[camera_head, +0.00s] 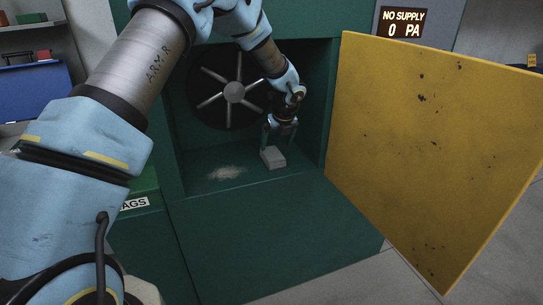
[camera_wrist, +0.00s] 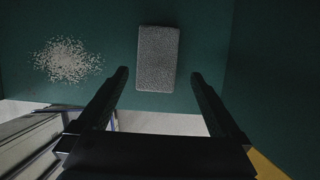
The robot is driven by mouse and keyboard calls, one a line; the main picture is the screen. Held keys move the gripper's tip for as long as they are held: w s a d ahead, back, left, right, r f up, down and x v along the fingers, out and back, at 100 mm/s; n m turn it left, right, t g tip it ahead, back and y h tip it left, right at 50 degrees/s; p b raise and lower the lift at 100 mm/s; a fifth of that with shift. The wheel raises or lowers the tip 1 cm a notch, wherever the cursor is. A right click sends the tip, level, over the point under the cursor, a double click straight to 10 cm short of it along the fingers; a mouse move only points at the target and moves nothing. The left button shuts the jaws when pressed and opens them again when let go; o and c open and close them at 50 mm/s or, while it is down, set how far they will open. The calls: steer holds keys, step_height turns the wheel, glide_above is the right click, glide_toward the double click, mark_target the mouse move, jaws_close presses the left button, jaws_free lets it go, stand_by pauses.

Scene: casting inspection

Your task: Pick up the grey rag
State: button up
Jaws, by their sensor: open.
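The grey rag (camera_head: 272,157) is a small block-like folded pad lying on the green floor inside the open cabinet, near its right side. In the wrist view the rag (camera_wrist: 157,58) is a speckled grey rectangle, slightly beyond and between the fingertips. My gripper (camera_head: 280,138) is above the rag in the head view, pointing down. In the wrist view my gripper (camera_wrist: 160,76) has its two black fingers spread wide, with nothing between them. The fingers look apart from the rag; the exact height above it is hard to tell.
A pile of pale grit (camera_head: 226,173) lies left of the rag. A spoked fan wheel (camera_head: 233,92) is on the cabinet's back wall. The yellow door (camera_head: 430,140) stands open at the right. A green bin labelled "AGS" (camera_head: 140,203) is partly hidden at left. A sign reads "NO SUPPLY 0 PA" (camera_head: 403,22).

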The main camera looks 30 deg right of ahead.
mark_target(273, 154)
steer(key=shift+p+x, duration=0.85)
steer(key=shift+x, duration=2.45)
steer(key=shift+a, duration=0.2)
steer(key=c, duration=1.2)
